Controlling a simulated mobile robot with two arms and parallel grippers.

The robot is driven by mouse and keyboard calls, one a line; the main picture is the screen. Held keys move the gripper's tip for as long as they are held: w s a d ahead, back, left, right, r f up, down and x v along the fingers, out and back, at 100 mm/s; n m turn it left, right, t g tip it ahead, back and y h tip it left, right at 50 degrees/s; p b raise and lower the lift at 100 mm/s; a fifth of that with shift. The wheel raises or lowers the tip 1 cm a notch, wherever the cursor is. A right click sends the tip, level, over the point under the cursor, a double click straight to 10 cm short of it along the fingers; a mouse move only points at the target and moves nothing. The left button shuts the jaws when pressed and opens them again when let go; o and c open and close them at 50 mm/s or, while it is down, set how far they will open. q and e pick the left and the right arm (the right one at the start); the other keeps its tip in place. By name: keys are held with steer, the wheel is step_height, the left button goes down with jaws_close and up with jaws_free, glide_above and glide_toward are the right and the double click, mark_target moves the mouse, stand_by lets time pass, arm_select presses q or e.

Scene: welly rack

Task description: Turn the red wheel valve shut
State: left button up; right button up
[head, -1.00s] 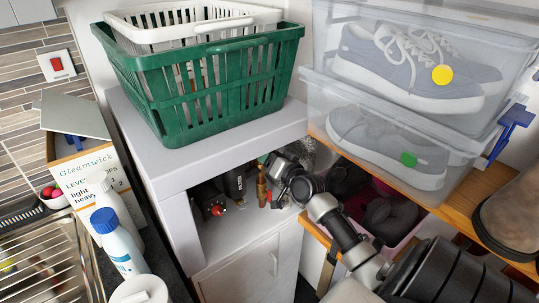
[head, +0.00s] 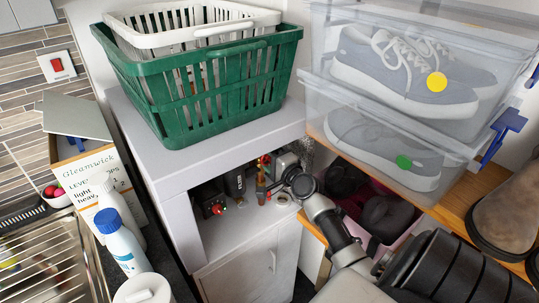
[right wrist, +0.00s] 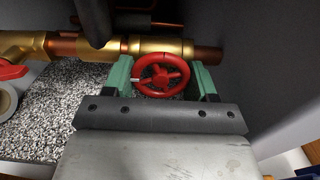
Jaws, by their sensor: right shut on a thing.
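The red wheel valve (right wrist: 162,75) is on a brass and copper pipe (right wrist: 165,47) in the right wrist view. It is a spoked ring facing my camera. My right gripper (right wrist: 161,80) has its green fingers on the left and right of the wheel, closed on its rim. In the head view my right arm reaches from the lower right into the open recess of the grey cabinet (head: 250,235), and my right gripper (head: 270,172) is small and partly hidden there. I cannot make out the wheel surely in that view. My left gripper is not in view.
A green basket (head: 205,95) stands on the cabinet top. Clear boxes with shoes (head: 385,150) sit on a wooden shelf (head: 455,205) to the right, close above my arm. The recess walls are near my gripper. Bottles (head: 122,240) stand at left.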

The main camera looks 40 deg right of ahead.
steer(key=m+p, duration=0.1)
steer(key=m, duration=0.3)
steer(key=shift+m, duration=0.4)
steer(key=m+p, duration=0.2)
steer(key=m, duration=0.2)
steer(key=shift+f+m, duration=0.1)
steer(key=shift+m, duration=0.2)
steer(key=m+p, duration=0.3)
steer(key=m, duration=0.2)
steer(key=shift+a, duration=0.2)
steer(key=m+p, duration=0.2)
steer(key=m, duration=0.2)
steer(key=shift+a+f+m, duration=0.1)
steer(key=shift+f+m, duration=0.05)
steer(key=shift+m, duration=0.25)
steer(key=m, duration=0.3)
steer(key=shift+a+m, duration=0.1)
steer(key=shift+m, duration=0.2)
steer(key=m, duration=0.4)
steer(key=shift+a+m, duration=0.1)
steer(key=shift+m, duration=0.2)
steer(key=m, duration=0.4)
steer(key=shift+m, duration=2.1)
